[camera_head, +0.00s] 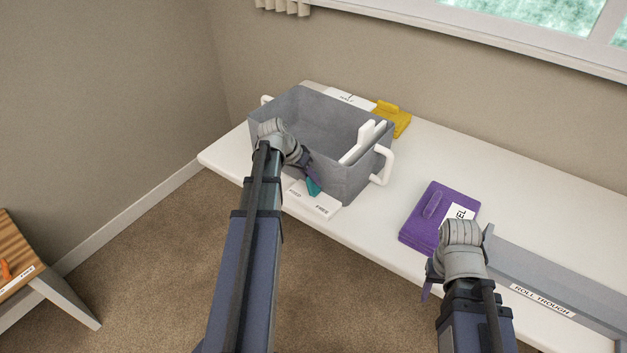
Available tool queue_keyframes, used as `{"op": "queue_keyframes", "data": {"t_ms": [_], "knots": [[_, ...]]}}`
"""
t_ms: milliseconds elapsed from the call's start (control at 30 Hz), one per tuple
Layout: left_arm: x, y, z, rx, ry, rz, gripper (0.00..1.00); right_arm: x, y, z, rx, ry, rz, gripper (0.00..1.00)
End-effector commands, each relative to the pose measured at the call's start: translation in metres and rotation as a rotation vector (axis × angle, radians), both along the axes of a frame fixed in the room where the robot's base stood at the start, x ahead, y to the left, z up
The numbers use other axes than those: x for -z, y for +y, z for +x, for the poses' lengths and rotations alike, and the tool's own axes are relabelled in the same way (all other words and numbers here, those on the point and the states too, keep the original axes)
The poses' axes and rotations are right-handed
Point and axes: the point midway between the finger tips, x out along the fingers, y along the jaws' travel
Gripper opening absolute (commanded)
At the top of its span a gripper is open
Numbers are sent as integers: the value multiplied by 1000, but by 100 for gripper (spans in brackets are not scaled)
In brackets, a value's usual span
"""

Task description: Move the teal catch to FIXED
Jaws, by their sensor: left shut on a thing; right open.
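The teal catch (314,187) is a small lever at the front of the grey bin (355,181), above a white label plate (318,207). The plate's right end reads FREE. My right gripper (427,291) is open and empty, in front of the table's front edge.
The bin stands on a white table (540,180) and has white handles and white pieces (362,143) inside. A yellow object (394,119) is behind it. A purple stack (425,221) and a grey roll trough (560,282) are at right. A wooden stool (22,262) stands lower left.

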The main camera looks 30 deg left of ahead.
Motion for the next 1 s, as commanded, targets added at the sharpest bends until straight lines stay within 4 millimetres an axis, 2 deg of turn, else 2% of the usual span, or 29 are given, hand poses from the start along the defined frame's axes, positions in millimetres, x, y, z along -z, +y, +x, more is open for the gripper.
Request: {"op": "queue_keyframes", "data": {"t_ms": [33,200,600,633,867,1000], "knots": [[7,8,4,-4,10,-54,0,10,0,0,0,0,0,50],[9,14,4,-1,31,-201,0,24,0,0,0,0,0,50],[5,13,1,1,37,-244,0,25,0,0,0,0,0,50],[5,13,1,1,37,-244,23,25,0,0,0,0,0,50],[5,13,2,1,36,-243,49,25,0,0,0,0,0,50],[5,13,2,1,36,-243,50,24,0,0,0,0,0,50]]}}
